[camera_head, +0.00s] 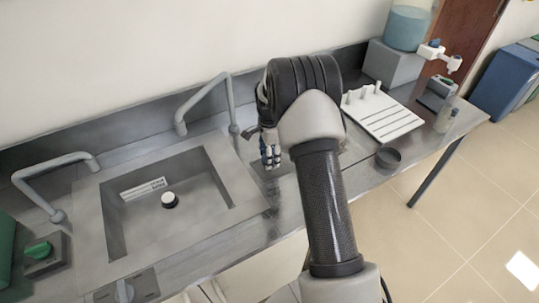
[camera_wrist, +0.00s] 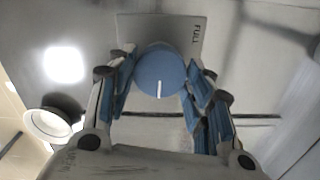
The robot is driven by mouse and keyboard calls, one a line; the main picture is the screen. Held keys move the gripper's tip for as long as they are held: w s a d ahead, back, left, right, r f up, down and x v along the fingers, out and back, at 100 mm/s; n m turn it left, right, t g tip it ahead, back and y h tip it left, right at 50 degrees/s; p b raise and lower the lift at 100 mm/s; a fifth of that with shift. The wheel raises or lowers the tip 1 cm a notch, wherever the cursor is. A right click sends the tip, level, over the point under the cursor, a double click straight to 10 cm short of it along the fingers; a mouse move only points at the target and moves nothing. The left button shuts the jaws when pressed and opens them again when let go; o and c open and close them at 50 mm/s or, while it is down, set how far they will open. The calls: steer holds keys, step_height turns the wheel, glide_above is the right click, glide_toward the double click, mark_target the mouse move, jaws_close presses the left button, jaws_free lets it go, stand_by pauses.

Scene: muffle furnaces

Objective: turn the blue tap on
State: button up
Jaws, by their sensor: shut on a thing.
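The blue tap (camera_wrist: 158,66) is a round blue knob with a white pointer line, seen in the wrist view on a grey plate (camera_wrist: 190,30) marked "FULL". The pointer line faces the bottom of the picture, towards my gripper's palm, and the "FULL" mark is at the knob's upper right. My gripper (camera_wrist: 160,76) has its blue-padded fingers on both sides of the knob and is shut on it. In the head view my gripper (camera_head: 270,156) points down at the counter right of the sink; the blue tap is hidden there behind my arm.
A sink (camera_head: 168,232) with two grey faucets (camera_head: 205,97) (camera_head: 55,175) lies to the left. A green knob (camera_head: 38,251) and a grey knob (camera_head: 124,291) sit at its front left.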

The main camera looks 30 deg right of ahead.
steer(key=shift+c, duration=0.9)
steer(key=n+p, duration=0.1)
steer(key=n, duration=0.2)
steer(key=shift+r, duration=0.1)
steer(key=shift+n+p, duration=0.55)
steer(key=shift+n, duration=1.45)
steer(key=o, duration=1)
steer(key=shift+o, duration=0.2)
